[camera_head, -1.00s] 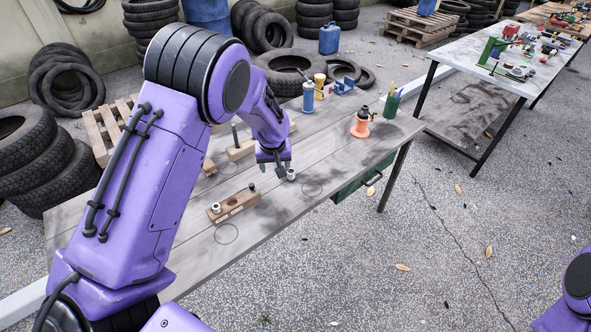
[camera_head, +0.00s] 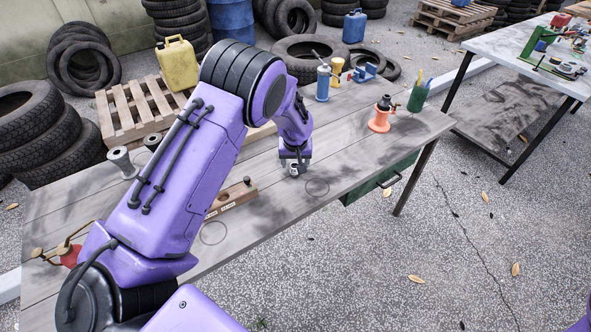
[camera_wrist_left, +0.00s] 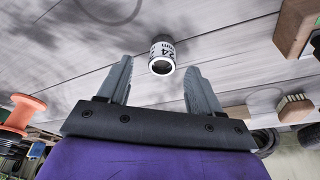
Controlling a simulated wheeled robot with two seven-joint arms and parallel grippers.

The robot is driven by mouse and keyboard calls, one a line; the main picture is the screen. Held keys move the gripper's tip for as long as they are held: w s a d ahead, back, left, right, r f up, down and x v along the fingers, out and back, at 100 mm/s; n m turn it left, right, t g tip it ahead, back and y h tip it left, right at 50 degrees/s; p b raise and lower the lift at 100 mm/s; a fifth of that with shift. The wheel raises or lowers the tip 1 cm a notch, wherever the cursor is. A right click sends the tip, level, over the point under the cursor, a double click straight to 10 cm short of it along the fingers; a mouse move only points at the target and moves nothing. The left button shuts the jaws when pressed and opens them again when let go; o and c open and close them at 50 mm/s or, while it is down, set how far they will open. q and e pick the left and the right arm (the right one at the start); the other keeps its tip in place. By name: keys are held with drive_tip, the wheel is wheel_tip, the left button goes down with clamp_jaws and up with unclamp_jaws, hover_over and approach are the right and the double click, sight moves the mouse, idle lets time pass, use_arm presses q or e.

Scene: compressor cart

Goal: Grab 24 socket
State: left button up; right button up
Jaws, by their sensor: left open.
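The 24 socket (camera_head: 293,171) is a small silver cylinder on the grey plank table (camera_head: 270,215). In the left wrist view the socket (camera_wrist_left: 161,58) shows a "24 mm" label and a dark end. My left gripper (camera_head: 295,164) is open and points down at the socket in the head view. In the left wrist view the two fingers of the gripper (camera_wrist_left: 159,72) are spread on either side of the socket, which lies near the fingertip line with visible gaps on both sides. My right gripper is not in view.
A wooden socket holder (camera_head: 232,198) lies left of the gripper, partly hidden by my arm. An orange spool-like stand (camera_head: 380,122), a green cup (camera_head: 418,98) and a blue-grey canister (camera_head: 323,85) stand farther right and back. The tabletop right of the socket is clear.

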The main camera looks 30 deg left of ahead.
sight(294, 166)
use_arm(q)
drive_tip(key=p+x, duration=0.1)
drive_tip(key=x, duration=0.2)
drive_tip(key=shift+s+a+f, duration=0.1)
drive_tip(key=shift+a+f, duration=0.05)
drive_tip(key=shift+f, duration=0.6)
drive_tip(key=c, duration=1.2)
drive_tip(key=shift+r, duration=0.1)
